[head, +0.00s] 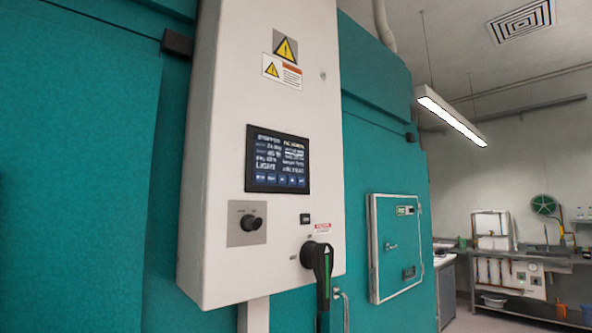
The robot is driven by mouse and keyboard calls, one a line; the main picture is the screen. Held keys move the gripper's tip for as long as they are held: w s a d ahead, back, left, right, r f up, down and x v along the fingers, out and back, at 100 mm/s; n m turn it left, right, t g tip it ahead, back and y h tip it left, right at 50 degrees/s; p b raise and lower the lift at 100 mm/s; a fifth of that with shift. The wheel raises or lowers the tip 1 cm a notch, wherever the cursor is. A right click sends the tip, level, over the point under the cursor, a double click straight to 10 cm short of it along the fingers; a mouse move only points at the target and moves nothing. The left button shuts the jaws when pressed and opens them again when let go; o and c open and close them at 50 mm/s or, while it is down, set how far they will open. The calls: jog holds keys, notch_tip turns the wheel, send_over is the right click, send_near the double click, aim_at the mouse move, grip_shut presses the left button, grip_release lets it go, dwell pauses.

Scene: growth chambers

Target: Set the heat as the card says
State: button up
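A white control cabinet (225,110) stands against teal chamber walls. Its dark touch screen (278,160) is lit with rows of small white text, and "LIGHT" can be made out; the values are too small to read surely. Below the screen, a black knob (251,223) sits on a grey metal plate. To its right a large black lever handle (318,262) with a green stripe points downward. A small dark label or switch (305,218) is above the lever. I cannot make out a card. My gripper is not in view.
A small teal hatch with a pale frame (398,248) is in the wall to the right. Warning signs (285,60) are high on the cabinet. At the far right, a lab bench (525,258) holds equipment, with open floor before it.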

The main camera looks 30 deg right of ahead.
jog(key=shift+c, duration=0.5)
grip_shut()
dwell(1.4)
